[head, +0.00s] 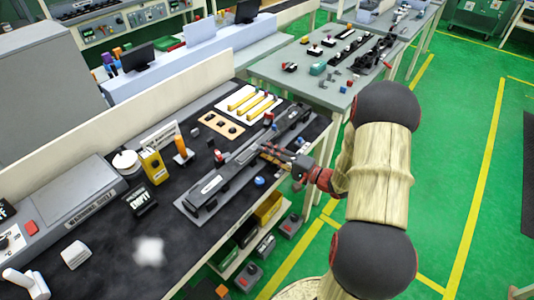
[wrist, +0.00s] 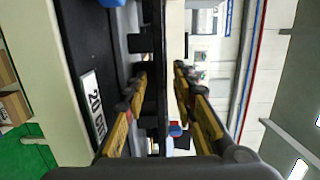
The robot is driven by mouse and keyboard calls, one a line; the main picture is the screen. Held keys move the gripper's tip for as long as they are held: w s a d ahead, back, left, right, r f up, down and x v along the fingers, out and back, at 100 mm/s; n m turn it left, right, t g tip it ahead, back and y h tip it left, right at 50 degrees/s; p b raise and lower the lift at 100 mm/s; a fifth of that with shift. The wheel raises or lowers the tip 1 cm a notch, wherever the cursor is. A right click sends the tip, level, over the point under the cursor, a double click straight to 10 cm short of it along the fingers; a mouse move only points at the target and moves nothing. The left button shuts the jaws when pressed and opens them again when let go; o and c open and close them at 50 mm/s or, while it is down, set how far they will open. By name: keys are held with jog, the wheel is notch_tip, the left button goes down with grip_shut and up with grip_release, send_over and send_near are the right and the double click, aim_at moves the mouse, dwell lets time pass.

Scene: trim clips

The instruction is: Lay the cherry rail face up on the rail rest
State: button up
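I cannot make out which part is the rail rest.
A white tray with yellow bars (head: 237,99) and a tan board with black knobs (head: 222,124) lie behind the fixture. A yellow box (head: 153,164) and an EMPTY sign (head: 140,201) stand at left. A white label (wrist: 92,106) shows in the wrist view.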

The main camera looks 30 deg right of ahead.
jog(key=shift+r, duration=0.1)
jog(key=p+v, duration=0.2)
jog(key=v, duration=1)
jog(key=s+a+r+n+g+y, duration=0.1)
jog(key=s+a+r+n+g, duration=0.15)
jog(key=a+g, duration=0.4)
jog(key=s+a+r+n+g, duration=0.2)
jog(key=a+r+n+g, duration=0.15)
jog(key=a, duration=0.55)
jog(key=s+a+r+n+g+y, duration=0.1)
jog(key=s+a+r+n+g, duration=0.25)
jog(key=a, duration=0.45)
jog(key=s+d+r+n+t+h, duration=0.1)
jog(key=s+r+n+t+h, duration=0.2)
jog(key=s+r+h, duration=0.4)
notch_tip(320, 180, up, 3)
jog(key=h, duration=0.3)
jog(key=shift+f, duration=0.2)
jog(key=shift+o, duration=0.2)
